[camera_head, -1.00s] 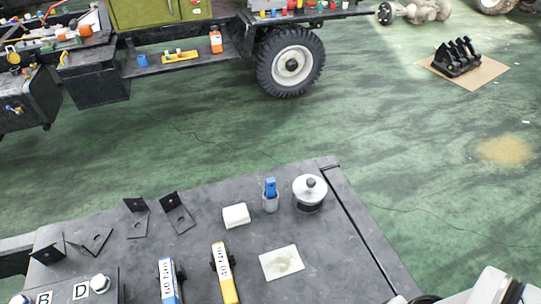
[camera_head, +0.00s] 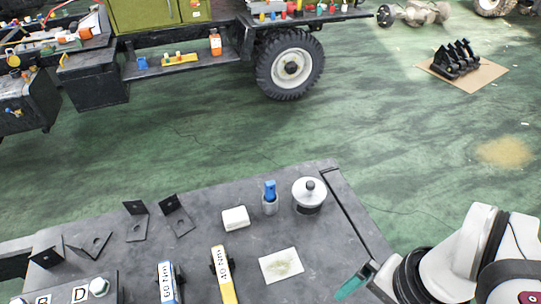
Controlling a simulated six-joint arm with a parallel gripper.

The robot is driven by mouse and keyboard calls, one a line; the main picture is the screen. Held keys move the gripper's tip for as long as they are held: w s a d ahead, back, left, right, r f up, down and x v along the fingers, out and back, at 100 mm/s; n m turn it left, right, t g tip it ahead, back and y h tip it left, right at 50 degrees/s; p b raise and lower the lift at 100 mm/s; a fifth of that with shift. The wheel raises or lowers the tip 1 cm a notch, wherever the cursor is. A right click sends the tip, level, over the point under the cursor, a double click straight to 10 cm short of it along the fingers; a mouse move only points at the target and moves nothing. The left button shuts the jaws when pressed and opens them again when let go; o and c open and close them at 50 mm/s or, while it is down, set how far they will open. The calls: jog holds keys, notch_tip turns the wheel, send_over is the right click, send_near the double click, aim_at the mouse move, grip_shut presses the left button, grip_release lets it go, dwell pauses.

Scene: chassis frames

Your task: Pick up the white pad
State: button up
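A small white block-like pad (camera_head: 236,218) lies on the dark grey tabletop (camera_head: 330,232), left of a blue-topped container. A flat white square sheet (camera_head: 281,265) with a greenish-brown stain lies nearer, to its lower right. My gripper (camera_head: 352,285) shows at the lower right as a teal fingertip over the table's right side. It is right of the stained sheet and apart from both white things. Only one teal piece shows clearly, so its opening cannot be judged.
A blue-topped container (camera_head: 270,197) and a round silver-lidded pot (camera_head: 309,194) stand close right of the pad. Black angle brackets (camera_head: 177,215) lie to the left. Blue-labelled (camera_head: 168,283) and yellow-labelled (camera_head: 224,274) tools lie in front.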

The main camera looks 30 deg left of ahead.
jog(key=w+a+r+n, duration=0.2)
jog(key=w+a+n, duration=0.15)
jog(key=w, duration=0.35)
jog(key=n+h, duration=0.2)
jog(key=n, duration=0.7)
send_over(235, 214)
notch_tip(235, 214, down, 10)
notch_tip(235, 214, down, 15)
jog(key=shift+f, duration=0.1)
jog(key=shift+d, duration=0.1)
jog(key=c, duration=1.1)
jog(key=r, duration=0.4)
jog(key=shift+w+d+r, duration=0.1)
jog(key=shift+d+r, duration=0.3)
jog(key=w+d+r, duration=0.1)
jog(key=d+r, duration=0.1)
jog(key=d, duration=0.1)
jog(key=w+d+r, duration=0.1)
jog(key=d+r, duration=0.1)
jog(key=d, duration=0.2)
jog(key=w+d+r, duration=0.1)
jog(key=d+r, duration=0.1)
jog(key=d, duration=0.1)
jog(key=shift+w+d+r, duration=0.15)
